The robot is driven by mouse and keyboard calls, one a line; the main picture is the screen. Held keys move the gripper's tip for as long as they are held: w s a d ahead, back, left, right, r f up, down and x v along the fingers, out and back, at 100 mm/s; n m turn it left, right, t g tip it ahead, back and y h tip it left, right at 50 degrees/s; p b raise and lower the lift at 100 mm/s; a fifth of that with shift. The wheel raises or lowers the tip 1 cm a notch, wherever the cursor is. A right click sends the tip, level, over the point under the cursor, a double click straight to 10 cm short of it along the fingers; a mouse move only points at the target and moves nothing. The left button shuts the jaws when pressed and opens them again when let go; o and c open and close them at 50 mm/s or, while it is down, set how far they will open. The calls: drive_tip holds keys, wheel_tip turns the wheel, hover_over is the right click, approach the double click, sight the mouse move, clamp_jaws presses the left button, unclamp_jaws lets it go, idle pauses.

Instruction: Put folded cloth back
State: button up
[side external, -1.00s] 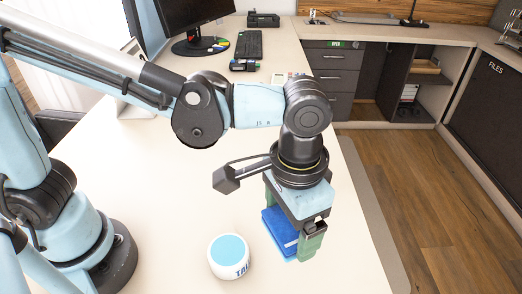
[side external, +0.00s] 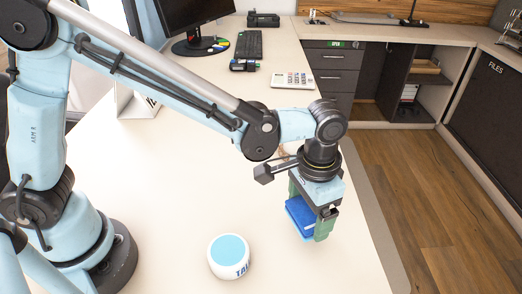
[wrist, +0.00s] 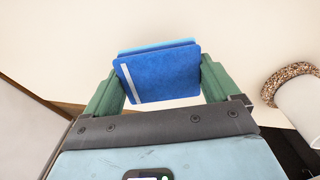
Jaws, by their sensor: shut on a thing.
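The folded cloth (side external: 301,217) is blue with a pale stripe. My gripper (side external: 309,222) is shut on it, with one green finger on either side. The cloth hangs below the gripper over the right part of the white desk, near its edge. In the wrist view the folded cloth (wrist: 160,75) sits between the two green fingertips of my gripper (wrist: 158,80), with a lighter blue layer behind it. I cannot tell how far above the desk it is.
A white round object with a light blue top (side external: 229,256) stands on the desk to the left of the cloth. A calculator (side external: 293,80), keyboard (side external: 249,44) and monitor (side external: 195,15) are farther back. The desk (side external: 165,190) between is clear. The wooden floor (side external: 420,190) lies beyond its right edge.

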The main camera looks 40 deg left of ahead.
sight(306, 222)
drive_tip(key=shift+f, duration=2.05)
drive_tip(key=shift+f, duration=0.15)
drive_tip(key=o, duration=0.7)
drive_tip(key=shift+c, duration=0.2)
